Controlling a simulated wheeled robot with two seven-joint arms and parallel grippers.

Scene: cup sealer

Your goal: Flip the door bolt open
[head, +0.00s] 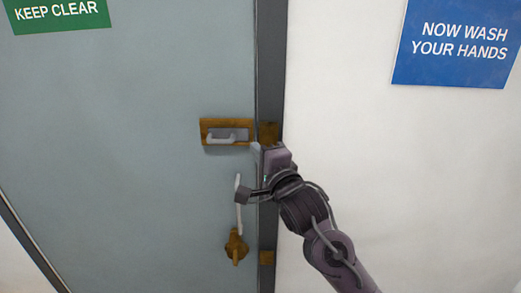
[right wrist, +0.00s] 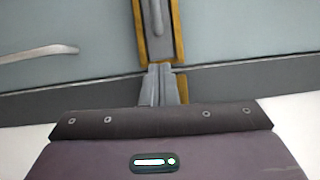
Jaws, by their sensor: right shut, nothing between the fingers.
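The door bolt (head: 227,134) is a grey bar with a small handle on a brass plate, near the right edge of the grey-blue door (head: 120,130). It also shows in the right wrist view (right wrist: 158,28), just beyond my fingertips. A brass keeper (head: 268,132) sits on the dark frame to its right. My right gripper (head: 257,152) is shut and empty, just below and right of the bolt plate. Its closed fingers (right wrist: 161,72) partly hide the keeper in the wrist view. I cannot tell whether they touch the bolt. My left gripper is not in view.
A pale door handle (head: 238,205) and a brass lock piece (head: 236,246) are below the bolt, close to my right wrist. The dark door frame (head: 270,60) runs vertically. A blue sign (head: 455,42) hangs on the white wall; a green sign (head: 58,12) is on the door.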

